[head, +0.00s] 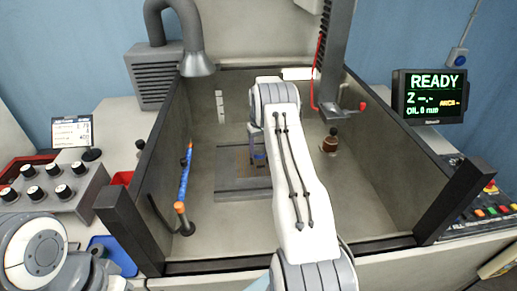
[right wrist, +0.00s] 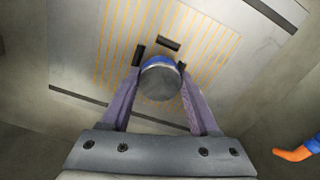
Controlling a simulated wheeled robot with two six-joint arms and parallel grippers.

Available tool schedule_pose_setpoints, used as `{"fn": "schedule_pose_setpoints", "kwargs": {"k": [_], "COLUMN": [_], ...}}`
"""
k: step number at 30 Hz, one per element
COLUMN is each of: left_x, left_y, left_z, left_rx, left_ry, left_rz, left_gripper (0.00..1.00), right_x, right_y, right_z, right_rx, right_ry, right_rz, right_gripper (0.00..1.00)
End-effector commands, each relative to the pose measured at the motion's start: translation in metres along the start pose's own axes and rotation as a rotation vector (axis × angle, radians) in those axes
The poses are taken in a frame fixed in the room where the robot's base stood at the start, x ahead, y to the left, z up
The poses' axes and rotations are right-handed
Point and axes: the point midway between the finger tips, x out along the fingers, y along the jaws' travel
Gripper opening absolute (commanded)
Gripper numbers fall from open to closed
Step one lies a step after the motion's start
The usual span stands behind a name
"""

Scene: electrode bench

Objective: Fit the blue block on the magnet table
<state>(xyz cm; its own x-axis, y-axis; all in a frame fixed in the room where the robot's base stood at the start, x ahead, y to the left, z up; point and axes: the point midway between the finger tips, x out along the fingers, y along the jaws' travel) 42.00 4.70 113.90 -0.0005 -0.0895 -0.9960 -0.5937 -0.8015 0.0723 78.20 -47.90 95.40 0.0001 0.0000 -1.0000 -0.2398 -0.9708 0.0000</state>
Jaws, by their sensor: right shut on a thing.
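The magnet table (head: 240,188) is a grey plate on the floor of the open tank, with a striped top. In the right wrist view its orange-striped face (right wrist: 115,55) lies beyond my fingers. My right gripper (right wrist: 160,74) is shut on the blue block (right wrist: 157,62), which shows a blue rim and a round grey end toward the camera. The block appears over the striped area; I cannot tell whether it touches. In the head view my right arm hides most of the gripper, and only a little blue shows. My left gripper is out of view; only my left arm shows at lower left.
Small black pieces (right wrist: 168,43) stand on the striped face near the block. A blue hose with orange ends (head: 185,180) is at the tank's left. A brown-and-black knob-like item (head: 330,143) stands at the right. Dark tank walls (head: 152,165) surround the work area.

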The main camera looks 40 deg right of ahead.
Motion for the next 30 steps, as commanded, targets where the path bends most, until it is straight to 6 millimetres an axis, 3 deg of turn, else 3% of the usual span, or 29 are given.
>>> {"fn": "schedule_pose_setpoints", "kwargs": {"k": [4,30], "left_x": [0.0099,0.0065], "left_y": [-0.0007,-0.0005], "left_z": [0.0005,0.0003], "left_rx": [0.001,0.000], "left_ry": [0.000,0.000], "left_rz": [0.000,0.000], "left_gripper": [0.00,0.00], "right_x": [0.0139,0.0102], "right_y": [0.0018,0.0021], "right_z": [0.0000,0.0018], "right_rx": [0.002,0.002], "right_ry": [0.002,0.003], "right_rz": [0.000,0.001], "right_gripper": [0.00,0.00]}}
